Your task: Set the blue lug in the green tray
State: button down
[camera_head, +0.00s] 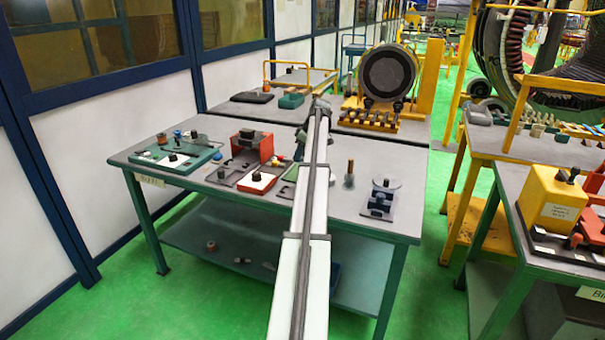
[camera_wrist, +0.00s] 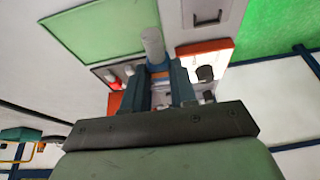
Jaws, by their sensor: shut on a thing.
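The blue lug (camera_wrist: 153,45) is a grey cylinder with a blue band. It stands out between the two dark fingers of my gripper (camera_wrist: 159,78) in the wrist view, and the gripper is shut on it. In the head view my arm covers the gripper, the lug and much of a green tray (camera_head: 291,174).
On the table (camera_head: 240,203) a teal tray (camera_head: 150,158) with parts and a red block (camera_head: 252,143) stand to the left. A brown-topped post (camera_head: 349,175) and a grey fixture (camera_head: 382,197) stand right of my arm. A round stator (camera_head: 389,73) is behind.

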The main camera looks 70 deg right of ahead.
jog(key=w+d, duration=0.2)
jog(key=d, duration=0.3)
jog(key=shift+s+a+f, duration=0.15)
jog(key=shift+f, duration=2.2)
jog(key=shift+s+a+f, duration=0.1)
jog(key=shift+s+f, duration=0.05)
jog(key=shift+f, duration=2.15)
jog(key=shift+f, duration=0.15)
jog(key=c, duration=0.9)
grip_release()
jog(key=v, duration=1.2)
jog(key=shift+a, duration=0.1)
